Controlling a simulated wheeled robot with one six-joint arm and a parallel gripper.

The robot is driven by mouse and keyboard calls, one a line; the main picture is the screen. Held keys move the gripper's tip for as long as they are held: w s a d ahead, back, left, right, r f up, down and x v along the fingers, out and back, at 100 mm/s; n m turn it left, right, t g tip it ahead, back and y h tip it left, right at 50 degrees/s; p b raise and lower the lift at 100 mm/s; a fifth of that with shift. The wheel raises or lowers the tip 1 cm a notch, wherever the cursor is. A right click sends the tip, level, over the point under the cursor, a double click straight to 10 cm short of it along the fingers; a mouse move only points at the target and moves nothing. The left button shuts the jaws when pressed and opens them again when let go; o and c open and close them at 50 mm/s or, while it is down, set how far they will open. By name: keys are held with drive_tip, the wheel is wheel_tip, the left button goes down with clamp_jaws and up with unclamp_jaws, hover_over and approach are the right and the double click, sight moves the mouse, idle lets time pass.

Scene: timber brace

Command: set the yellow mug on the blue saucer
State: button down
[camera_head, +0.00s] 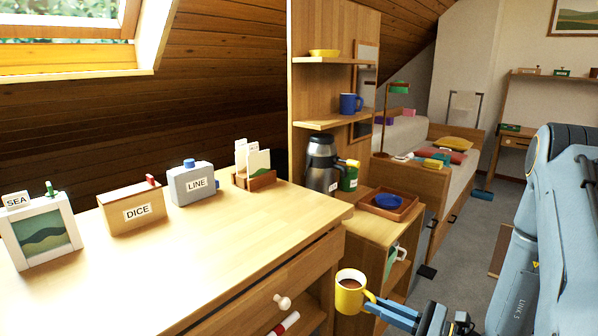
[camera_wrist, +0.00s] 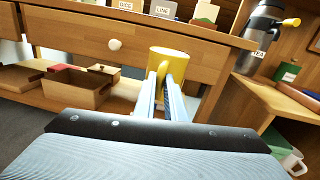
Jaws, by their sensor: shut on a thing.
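The yellow mug (camera_head: 351,299), with a brown drink in it, is upright in the air in front of the drawer. In the wrist view the yellow mug (camera_wrist: 168,60) stands just past my fingertips. My gripper (camera_head: 376,306) is shut on its handle side, to the right of the mug; it also shows in the wrist view (camera_wrist: 166,84). The blue saucer (camera_head: 388,202) lies in a wooden tray on the low cabinet, above and right of the mug in the head view. Nothing stands on the saucer.
The wooden tray (camera_head: 371,206) has a raised rim around the saucer. The desk's edge and drawer knob (camera_head: 282,302) are left of the mug.

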wheel_tip(320, 180, up, 7)
drive_tip(key=p, duration=1)
drive_tip(key=shift+a+f, duration=0.15)
